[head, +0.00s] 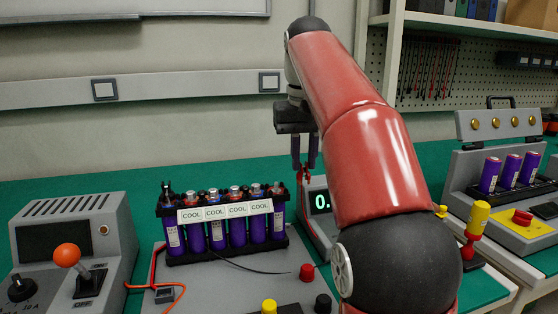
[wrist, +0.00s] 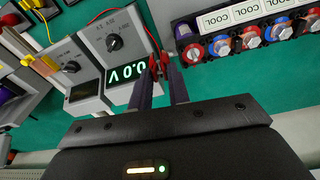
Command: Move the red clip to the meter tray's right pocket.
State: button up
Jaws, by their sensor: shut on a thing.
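My gripper (head: 305,165) is raised above the meter, behind the battery rack. In the wrist view its two dark fingers (wrist: 162,85) are closed on the red clip (wrist: 163,66), which has a red lead running up from it. In the head view a small red part of the clip (head: 305,173) shows at the fingertips. The grey meter (head: 318,222) reads zero and is partly hidden by my arm. It also shows in the wrist view (wrist: 120,28), with its lit display beside the fingers. I cannot make out the meter tray or its right pocket clearly.
A rack of purple cells (head: 225,235) with COOL labels stands left of the meter. A grey box with an orange-knobbed lever (head: 67,255) is at the left. Red (head: 307,271), black and yellow knobs are in front. Another cell station (head: 510,190) stands at the right.

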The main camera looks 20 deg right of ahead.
jog(key=s+d+f+m+b, duration=0.1)
jog(key=s+d+f+b, duration=0.1)
jog(key=s+d+f, duration=0.2)
jog(key=s+d+f+m+b, duration=0.2)
jog(key=s+d+f, duration=0.3)
jog(key=f, duration=0.1)
jog(key=s+d+f+m+b, duration=0.1)
jog(key=s+d+f+b, duration=0.2)
jog(key=s+d+f, duration=0.2)
jog(key=shift+s+d+m, duration=0.15)
jog(key=shift+s+m, duration=0.15)
jog(key=shift+s, duration=0.05)
jog(key=shift+r, duration=0.3)
jog(key=shift+f, duration=0.55)
jog(key=shift+f, duration=0.3)
jog(key=o, duration=0.9)
